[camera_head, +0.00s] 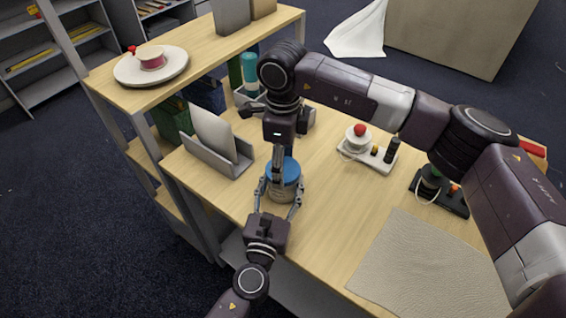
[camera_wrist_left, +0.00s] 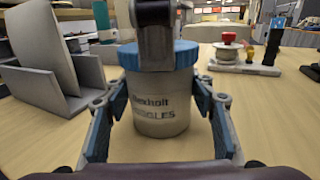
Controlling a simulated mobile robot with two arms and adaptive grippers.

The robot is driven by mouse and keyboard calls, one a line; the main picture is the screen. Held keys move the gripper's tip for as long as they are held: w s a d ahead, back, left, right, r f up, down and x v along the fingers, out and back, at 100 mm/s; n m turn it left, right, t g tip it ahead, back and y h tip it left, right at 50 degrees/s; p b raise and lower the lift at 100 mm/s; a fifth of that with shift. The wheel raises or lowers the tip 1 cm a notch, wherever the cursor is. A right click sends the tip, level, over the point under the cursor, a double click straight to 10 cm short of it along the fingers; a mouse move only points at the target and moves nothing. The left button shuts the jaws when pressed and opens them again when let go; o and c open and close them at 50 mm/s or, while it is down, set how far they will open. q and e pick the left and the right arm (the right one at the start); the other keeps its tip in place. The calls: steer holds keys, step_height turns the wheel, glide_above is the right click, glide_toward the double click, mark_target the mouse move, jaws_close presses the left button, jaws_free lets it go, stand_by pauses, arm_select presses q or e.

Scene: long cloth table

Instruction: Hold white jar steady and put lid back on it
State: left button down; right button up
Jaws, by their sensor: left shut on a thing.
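The jar (camera_wrist_left: 158,105) is pale grey-white with dark printed lettering and stands upright on the wooden table. The blue lid (camera_head: 291,170) sits at the jar's top; in the left wrist view the lid (camera_wrist_left: 187,54) looks level, but whether it is fully seated I cannot tell. My left gripper (camera_head: 280,196) is shut around the jar's sides, low and from the front. My right gripper (camera_head: 278,172) reaches down from above onto the lid. In the left wrist view its finger covers the lid's middle, so its grip is hidden.
A grey file holder (camera_head: 218,155) stands left of the jar. A white device with a red knob (camera_head: 367,150) and a dark one (camera_head: 440,192) sit to the right. A beige mat (camera_head: 425,265) lies at the front right. A raised shelf holds a plate (camera_head: 128,70).

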steer(key=c, duration=0.6)
steer(key=o, duration=1.4)
step_height(320, 180, up, 12)
arm_select(q)
steer(key=c, duration=0.8)
jaws_free()
